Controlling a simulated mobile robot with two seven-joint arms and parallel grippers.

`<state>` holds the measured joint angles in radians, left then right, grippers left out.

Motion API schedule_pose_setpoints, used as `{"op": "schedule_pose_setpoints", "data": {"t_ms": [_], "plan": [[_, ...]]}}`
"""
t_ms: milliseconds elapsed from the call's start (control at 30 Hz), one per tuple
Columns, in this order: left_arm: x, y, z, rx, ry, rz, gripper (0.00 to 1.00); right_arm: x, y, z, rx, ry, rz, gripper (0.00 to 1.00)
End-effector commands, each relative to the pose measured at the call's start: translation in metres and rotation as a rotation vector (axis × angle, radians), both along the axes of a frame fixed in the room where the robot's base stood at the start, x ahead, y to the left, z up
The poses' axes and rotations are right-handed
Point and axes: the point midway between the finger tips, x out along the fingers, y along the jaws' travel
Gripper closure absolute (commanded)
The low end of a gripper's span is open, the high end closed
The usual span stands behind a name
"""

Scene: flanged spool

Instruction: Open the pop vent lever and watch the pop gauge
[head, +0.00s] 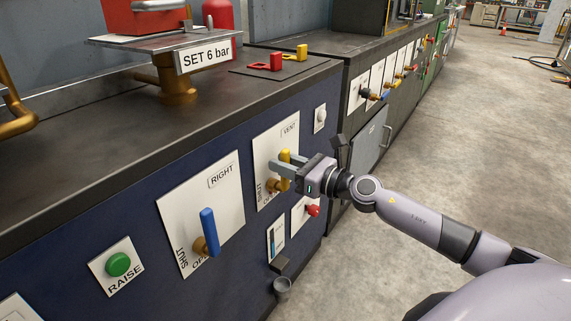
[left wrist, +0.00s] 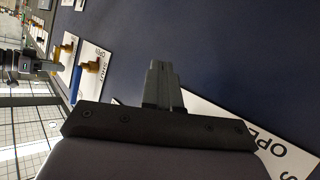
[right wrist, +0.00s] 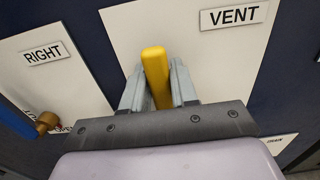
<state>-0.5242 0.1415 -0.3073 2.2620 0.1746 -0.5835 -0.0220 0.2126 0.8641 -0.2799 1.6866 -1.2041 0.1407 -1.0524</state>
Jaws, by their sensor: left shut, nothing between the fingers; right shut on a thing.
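The yellow vent lever (head: 285,156) stands roughly upright on a white plate marked VENT on the blue panel front. Its brass pivot shows just below it. My right gripper (head: 284,167) is shut on the yellow lever. In the right wrist view the lever (right wrist: 155,72) sits between the two grey fingers of this gripper (right wrist: 158,88). My left gripper (left wrist: 160,70) shows only in the left wrist view. It is shut and empty, in front of the blue panel. I cannot make out a gauge marked as the pop gauge.
A blue lever (head: 209,232) on the RIGHT plate is left of the vent lever. A green RAISE button (head: 119,264), a red knob (head: 313,210) and a small cup (head: 282,286) are nearby. A SET 6 bar sign (head: 205,56) stands above the bench. The floor (head: 480,130) at right is clear.

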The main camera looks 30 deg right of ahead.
Motion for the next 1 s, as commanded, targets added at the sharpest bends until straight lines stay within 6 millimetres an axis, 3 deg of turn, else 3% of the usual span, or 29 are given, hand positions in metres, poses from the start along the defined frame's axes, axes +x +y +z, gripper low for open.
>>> {"op": "schedule_pose_setpoints", "data": {"t_ms": [400,433,500,833,1000], "plan": [[-0.001,0.001,-0.001,0.004,0.003,-0.001,1.00,-0.001,0.001,-0.001,-0.016,-0.004,0.003,1.00],[-0.001,0.001,-0.002,0.005,0.003,-0.001,1.00,-0.001,0.001,-0.001,-0.016,-0.004,0.003,0.65],[-0.002,0.001,-0.002,0.007,0.006,-0.002,1.00,-0.001,0.001,-0.001,-0.014,-0.003,0.003,0.51],[-0.003,0.002,-0.004,0.009,0.007,-0.003,1.00,-0.002,0.000,-0.001,-0.011,-0.002,0.001,0.51],[-0.003,0.001,-0.005,0.004,0.009,-0.003,1.00,-0.011,-0.004,-0.002,-0.011,-0.001,0.000,0.51]]}}
